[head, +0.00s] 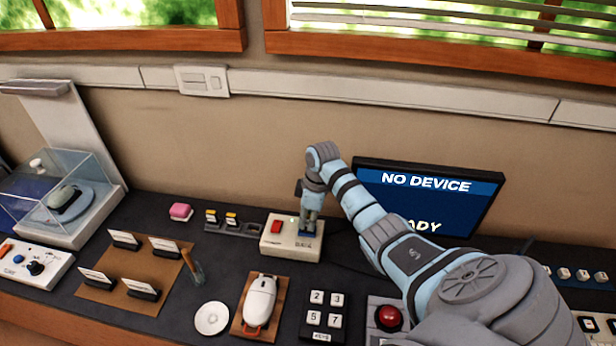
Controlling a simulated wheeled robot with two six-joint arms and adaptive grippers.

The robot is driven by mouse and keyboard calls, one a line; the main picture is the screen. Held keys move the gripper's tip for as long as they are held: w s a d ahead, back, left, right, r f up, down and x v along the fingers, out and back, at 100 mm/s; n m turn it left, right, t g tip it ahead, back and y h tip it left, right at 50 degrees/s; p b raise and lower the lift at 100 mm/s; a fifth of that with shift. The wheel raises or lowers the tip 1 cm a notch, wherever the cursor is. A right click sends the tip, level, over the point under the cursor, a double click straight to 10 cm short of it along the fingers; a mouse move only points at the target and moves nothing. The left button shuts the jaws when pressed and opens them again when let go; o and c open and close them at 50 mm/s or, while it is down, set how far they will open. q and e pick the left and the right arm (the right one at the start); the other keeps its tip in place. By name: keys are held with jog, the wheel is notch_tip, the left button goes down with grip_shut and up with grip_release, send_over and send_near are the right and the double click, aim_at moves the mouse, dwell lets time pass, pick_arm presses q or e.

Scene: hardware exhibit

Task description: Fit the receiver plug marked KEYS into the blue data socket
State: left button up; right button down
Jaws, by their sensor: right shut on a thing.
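My right gripper (311,222) points straight down over the right part of a cream box (278,247). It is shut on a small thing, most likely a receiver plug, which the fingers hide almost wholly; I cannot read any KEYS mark. A blue patch, the blue data socket (309,233), shows right under the fingertips. I cannot tell whether the held thing is in the socket or just above it. The box also has a red switch (276,227). The monitor (430,200) reads NO DEVICE. My left gripper is out of view.
In front are a white mouse (260,301) on a brown mat, a number keypad (324,316) and a white round dish (211,318). A red button (388,317) sits near my right arm.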

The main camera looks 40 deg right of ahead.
jog(key=shift+f+b, duration=0.35)
jog(key=shift+f, duration=0.2)
jog(key=c, duration=1.1)
grip_release()
jog(key=shift+o, duration=0.2)
jog(key=shift+r, duration=0.1)
notch_tip(320, 180, up, 7)
jog(key=p, duration=0.7)
